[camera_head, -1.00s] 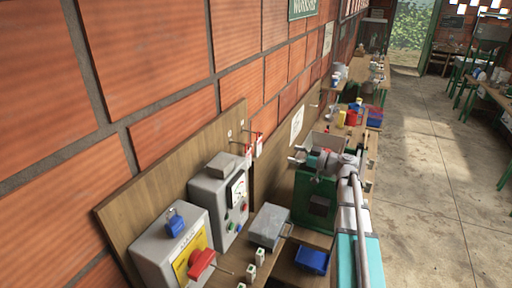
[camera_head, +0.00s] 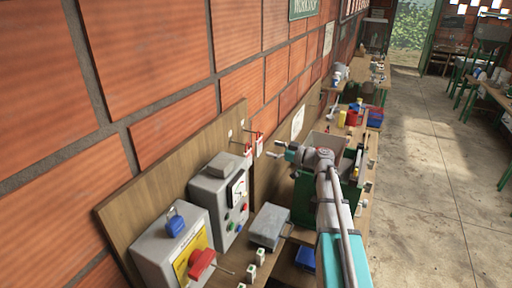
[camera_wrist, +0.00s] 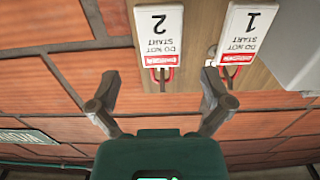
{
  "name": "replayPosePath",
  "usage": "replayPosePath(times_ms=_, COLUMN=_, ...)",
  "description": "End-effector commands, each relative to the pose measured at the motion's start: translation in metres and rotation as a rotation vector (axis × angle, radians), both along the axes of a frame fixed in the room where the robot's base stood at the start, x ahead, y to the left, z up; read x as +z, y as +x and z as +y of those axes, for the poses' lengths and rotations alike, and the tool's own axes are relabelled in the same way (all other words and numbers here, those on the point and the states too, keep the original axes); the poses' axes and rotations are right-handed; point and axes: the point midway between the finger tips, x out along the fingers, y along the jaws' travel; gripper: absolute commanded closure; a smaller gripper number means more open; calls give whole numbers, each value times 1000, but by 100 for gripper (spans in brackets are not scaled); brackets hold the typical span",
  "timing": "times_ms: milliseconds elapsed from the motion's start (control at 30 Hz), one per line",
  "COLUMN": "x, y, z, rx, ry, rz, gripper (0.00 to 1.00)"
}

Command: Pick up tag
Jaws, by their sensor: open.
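Two white and red tags lettered "DO NOT START" hang on red hooks on the wooden board. In the wrist view they appear upside down: tag 2 (camera_wrist: 158,32) at top centre and tag 1 (camera_wrist: 246,36) to its right. In the head view, tag 1 (camera_head: 248,154) is nearer and tag 2 (camera_head: 259,144) is just beyond it. My gripper (camera_head: 283,149) is to the right of the tags in the head view, apart from them. Its open, empty fingers (camera_wrist: 160,78) also show in the wrist view, spread below tag 2 in the picture.
A grey meter box (camera_head: 220,191) stands near tag 1. A grey switch box (camera_head: 168,245) with a red handle and blue padlock is nearer. A grey box (camera_head: 269,226) lies on the bench. A green machine (camera_head: 306,190) stands beneath my arm. The floor at right is clear.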

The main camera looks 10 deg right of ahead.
Motion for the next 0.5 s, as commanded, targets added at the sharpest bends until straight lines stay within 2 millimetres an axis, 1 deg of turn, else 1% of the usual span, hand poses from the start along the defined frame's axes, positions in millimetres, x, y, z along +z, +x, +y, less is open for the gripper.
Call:
replayPosePath(times_ms=100, x=0, y=4, z=5, rx=0, ry=0, rz=0, gripper=0)
replayPosePath(times_ms=500, x=0, y=4, z=6, rx=0, ry=0, rz=0, gripper=0)
